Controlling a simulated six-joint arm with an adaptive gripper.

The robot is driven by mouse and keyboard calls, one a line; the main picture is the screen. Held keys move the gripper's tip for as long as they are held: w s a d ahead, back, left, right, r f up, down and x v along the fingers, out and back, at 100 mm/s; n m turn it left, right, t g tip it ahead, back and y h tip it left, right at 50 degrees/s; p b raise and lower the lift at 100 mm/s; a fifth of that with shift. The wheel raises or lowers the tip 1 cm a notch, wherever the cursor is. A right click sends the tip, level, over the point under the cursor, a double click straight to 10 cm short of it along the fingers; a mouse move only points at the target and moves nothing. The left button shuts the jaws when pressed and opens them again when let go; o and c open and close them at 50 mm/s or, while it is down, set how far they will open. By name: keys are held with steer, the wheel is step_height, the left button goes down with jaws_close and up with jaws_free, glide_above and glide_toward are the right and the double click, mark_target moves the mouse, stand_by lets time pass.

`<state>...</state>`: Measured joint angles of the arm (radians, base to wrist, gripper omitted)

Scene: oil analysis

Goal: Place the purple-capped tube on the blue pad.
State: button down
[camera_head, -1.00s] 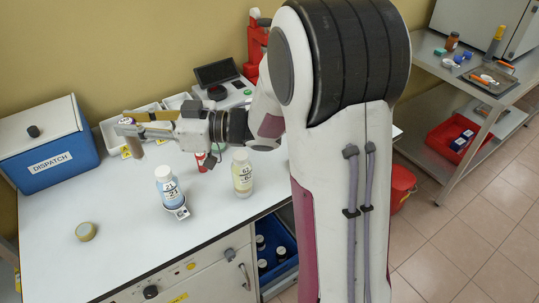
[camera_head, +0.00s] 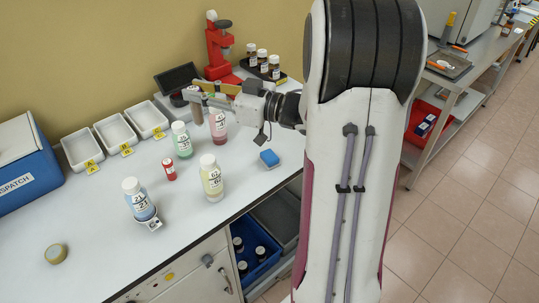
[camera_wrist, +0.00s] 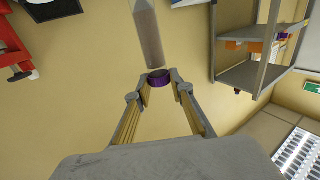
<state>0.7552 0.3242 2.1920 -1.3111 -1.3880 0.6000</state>
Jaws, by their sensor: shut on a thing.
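My gripper (camera_head: 205,92) is raised above the bench, over the back of the bottle group. In the wrist view my gripper (camera_wrist: 160,80) is shut on the tube at its purple cap (camera_wrist: 158,78). The tube's greyish body (camera_wrist: 149,38) points away beyond the fingertips; in the head view the tube (camera_head: 197,110) hangs down from the jaws, close to the pink bottle in the picture. A small blue pad (camera_head: 269,158) lies on the bench to the right of and below my gripper in the picture, with nothing on it.
A pink bottle (camera_head: 218,127), a green bottle (camera_head: 182,140), a yellow bottle (camera_head: 211,178) and a blue bottle (camera_head: 139,200) stand nearby. White trays (camera_head: 116,133) line the back left. A red stand (camera_head: 217,50) is behind. The bench around the pad is clear.

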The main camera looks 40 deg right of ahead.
steer(key=s+d+m+t+h, duration=0.1)
steer(key=s+d+m+h, duration=0.2)
steer(key=d, duration=0.5)
steer(key=s+d+m+t+h, duration=0.15)
steer(key=s+d, duration=0.25)
steer(key=d, duration=0.4)
steer(key=shift+n+g+h, duration=0.35)
steer(key=shift+n+h, duration=0.1)
steer(key=shift+s+d+f, duration=0.1)
steer(key=shift+f, duration=1.2)
steer(key=shift+s+d+f, duration=0.1)
steer(key=shift+f, duration=1.15)
steer(key=shift+f, duration=2.9)
steer(key=shift+f, duration=2.1)
steer(key=shift+f, duration=0.1)
steer(key=c, duration=1.8)
jaws_free()
